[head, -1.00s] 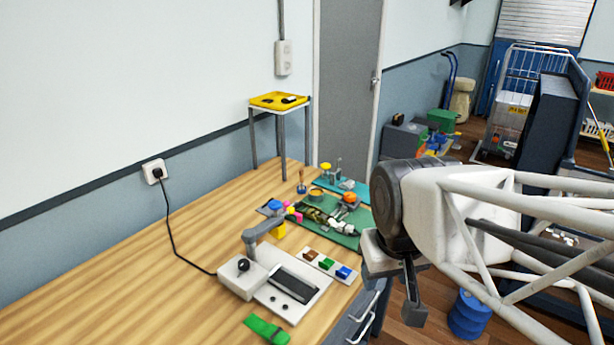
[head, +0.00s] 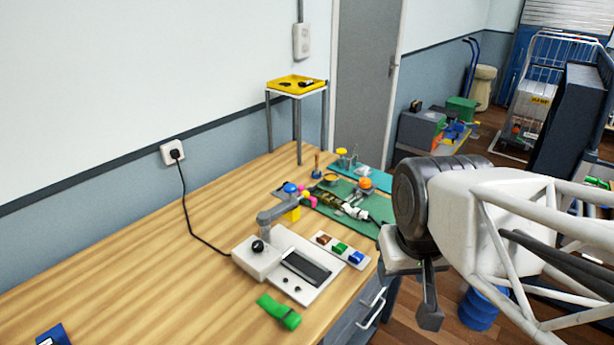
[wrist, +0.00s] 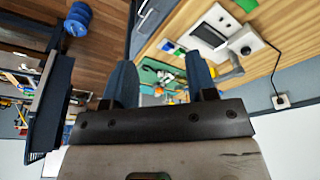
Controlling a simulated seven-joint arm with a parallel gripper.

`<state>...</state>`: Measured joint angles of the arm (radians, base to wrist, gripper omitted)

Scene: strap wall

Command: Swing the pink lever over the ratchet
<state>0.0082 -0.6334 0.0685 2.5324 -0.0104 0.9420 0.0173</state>
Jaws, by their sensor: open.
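A small pink part (head: 305,192), likely the pink lever, shows on the workbench beside a blue knob (head: 290,188) and a yellow block (head: 293,213). It is too small in the picture to tell its pose, and I cannot make out the ratchet. My gripper (head: 430,308) hangs beyond the bench's right edge, well apart from the pink part. In the wrist view its two fingers (wrist: 161,82) are spread with nothing held between them. The bench lies upside down beyond them, and I cannot pick out the lever there.
A white device with a dark screen (head: 305,268) and grey arm stands nearer on the bench. A green strap (head: 278,312) lies in front. Green mats (head: 375,207) hold several small parts. A yellow tray (head: 297,84) sits on a stand at the back.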

